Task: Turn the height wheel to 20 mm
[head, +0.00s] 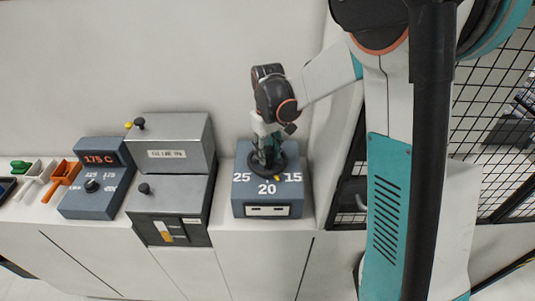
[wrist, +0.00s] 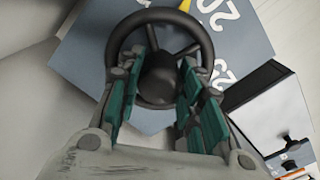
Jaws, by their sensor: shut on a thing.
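The height wheel is a black hand wheel (wrist: 160,15) with spokes and a round hub, on top of a blue-grey box (head: 240,207). The box top carries white numbers 25, 20 and 15. A yellow pointer (head: 277,179) sits at the wheel's edge between 20 and 15; in the wrist view the pointer (wrist: 185,5) is just beside the 20. My gripper (wrist: 168,62) reaches down into the wheel from above. Its two teal and grey fingers are shut on the wheel, one either side of the hub. In the head view my gripper (head: 267,160) hides much of the wheel.
Left of the box stands a grey machine (head: 172,190) with black knobs. Further left are a 175 C dial unit (head: 92,187) and orange, white and green scoop-like items. A wall is behind, and a black mesh fence (head: 505,120) stands at right.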

